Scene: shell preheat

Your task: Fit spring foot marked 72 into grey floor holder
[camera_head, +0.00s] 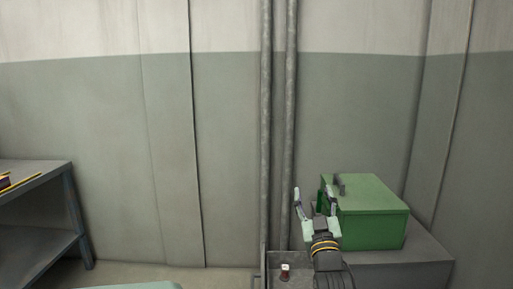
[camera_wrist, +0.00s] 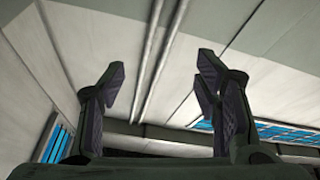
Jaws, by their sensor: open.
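My gripper (camera_head: 312,205) is raised in front of the green box in the head view, with its fingers pointing up. In the wrist view my gripper (camera_wrist: 160,85) shows two fingers spread wide apart with nothing between them. I cannot make out a spring foot marked 72 or a grey floor holder in either view.
A green box (camera_head: 372,228) with a dark handle sits on a grey bench (camera_head: 425,262) at the right. A grey shelf unit (camera_head: 40,238) with yellow-edged items stands at the left. Two vertical pipes (camera_head: 278,120) run down the wall. Floor shows between shelf and bench.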

